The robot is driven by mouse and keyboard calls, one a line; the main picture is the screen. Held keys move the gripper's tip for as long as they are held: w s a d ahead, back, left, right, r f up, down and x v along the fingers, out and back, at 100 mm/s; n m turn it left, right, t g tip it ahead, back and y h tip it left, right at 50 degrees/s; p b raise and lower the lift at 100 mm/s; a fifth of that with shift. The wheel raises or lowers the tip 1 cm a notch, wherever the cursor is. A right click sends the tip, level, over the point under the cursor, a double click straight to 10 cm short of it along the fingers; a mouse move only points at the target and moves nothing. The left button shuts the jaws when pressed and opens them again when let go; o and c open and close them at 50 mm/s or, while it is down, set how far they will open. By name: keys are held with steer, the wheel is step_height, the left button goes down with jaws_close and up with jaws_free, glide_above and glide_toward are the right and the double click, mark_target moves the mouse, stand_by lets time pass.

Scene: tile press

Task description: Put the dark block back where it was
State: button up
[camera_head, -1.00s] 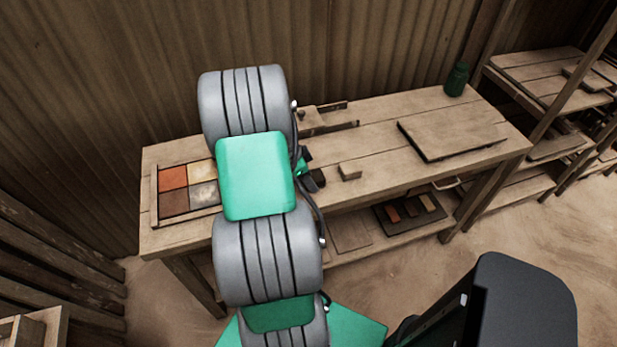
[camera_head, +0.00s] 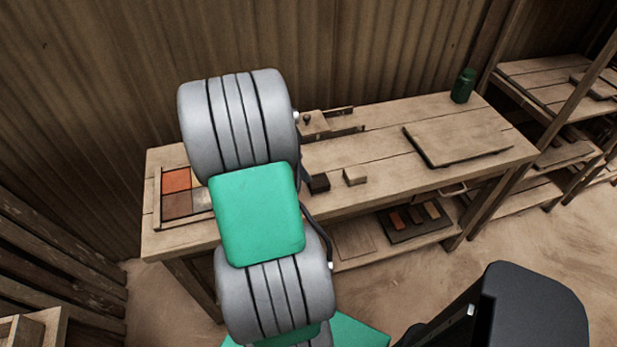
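The dark block (camera_head: 319,183) sits on the workbench (camera_head: 390,140), just right of my arm and beside a light wooden block (camera_head: 355,176). A small gap separates the two blocks. My grey and green arm covers the middle left of the bench. My gripper is hidden behind the arm, so its fingers do not show. I see nothing holding the dark block. Its left side is close to the arm's outline and may be partly covered.
A tray of coloured tiles (camera_head: 157,208) lies at the bench's left end, partly behind my arm. A wooden press-like fixture (camera_head: 318,124) stands at the back. A flat board (camera_head: 458,143) and a green jar (camera_head: 463,86) are at the right. A lower shelf holds a dark tile tray (camera_head: 396,231).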

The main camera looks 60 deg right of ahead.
steer(key=w+a+r+n+t, duration=0.2)
steer(key=w+a+r+n, duration=0.1)
steer(key=w+a+n, duration=0.3)
steer(key=w+a+r+n+t, duration=0.1)
steer(key=w+a+r+n, duration=0.25)
steer(key=a, duration=0.45)
steer(key=a+r+n+t+y, duration=0.2)
steer(key=a+n+t+y, duration=0.1)
steer(key=a+n, duration=1.5)
steer(key=a, duration=0.7)
steer(key=shift+s+a+t, duration=0.25)
steer(key=shift+a+t, duration=0.05)
steer(key=shift+a, duration=0.1)
